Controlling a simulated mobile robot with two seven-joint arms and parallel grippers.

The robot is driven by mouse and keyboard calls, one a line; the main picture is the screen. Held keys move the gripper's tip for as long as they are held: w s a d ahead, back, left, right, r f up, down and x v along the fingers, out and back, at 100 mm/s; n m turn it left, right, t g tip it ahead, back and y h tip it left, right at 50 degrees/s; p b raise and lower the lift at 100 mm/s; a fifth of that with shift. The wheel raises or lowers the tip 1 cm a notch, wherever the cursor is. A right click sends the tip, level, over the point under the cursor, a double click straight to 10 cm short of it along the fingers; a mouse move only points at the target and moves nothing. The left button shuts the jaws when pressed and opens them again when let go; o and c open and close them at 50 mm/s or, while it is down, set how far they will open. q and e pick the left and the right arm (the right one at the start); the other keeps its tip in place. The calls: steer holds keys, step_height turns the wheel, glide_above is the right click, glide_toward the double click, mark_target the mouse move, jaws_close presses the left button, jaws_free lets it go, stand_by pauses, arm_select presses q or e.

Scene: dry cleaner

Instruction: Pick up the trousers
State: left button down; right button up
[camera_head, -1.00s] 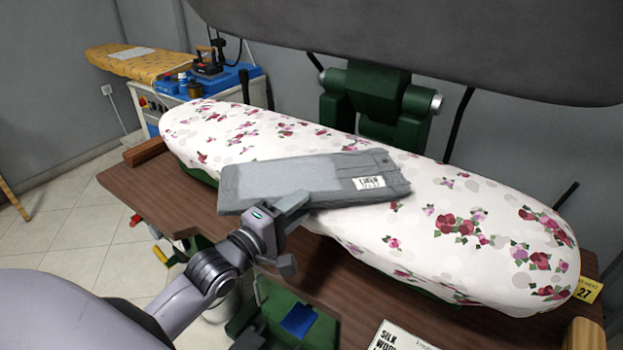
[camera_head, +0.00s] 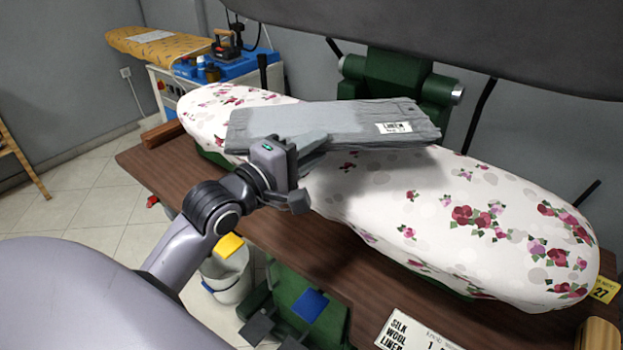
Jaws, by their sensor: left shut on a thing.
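The trousers (camera_head: 350,120) are a folded grey bundle with a white label at the right end. They are held over the floral padded pressing board (camera_head: 430,205), and look raised above its surface. My left gripper (camera_head: 308,160) comes in from the left and is shut on the near edge of the trousers, left of their middle. The far finger is partly hidden by the trousers. My right gripper is not in view.
A grey upper press plate (camera_head: 450,35) hangs above and behind the board. The brown table (camera_head: 180,185) carries the board. A white bucket (camera_head: 228,275) is on the floor below. An iron (camera_head: 226,45) stands at the back left.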

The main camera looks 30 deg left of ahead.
arm_select(q)
step_height(320, 180, up, 10)
steer(key=shift+r, duration=0.15)
steer(key=shift+d+f, duration=0.15)
steer(key=shift+f, duration=0.15)
steer(key=d+f+n+y, duration=0.2)
steer(key=d+f+y, duration=0.1)
steer(key=d+f, duration=0.25)
steer(key=shift+m+h, duration=0.4)
steer(key=shift+h, duration=0.1)
steer(key=a+r+b, duration=0.1)
steer(key=a+r, duration=0.2)
steer(key=a+r+b, duration=0.1)
steer(key=a+r, duration=0.2)
steer(key=shift+s, duration=0.2)
steer(key=shift+f, duration=0.15)
step_height(320, 180, down, 19)
steer(key=b, duration=0.5)
steer(key=shift+f, duration=0.15)
steer(key=shift+f, duration=0.1)
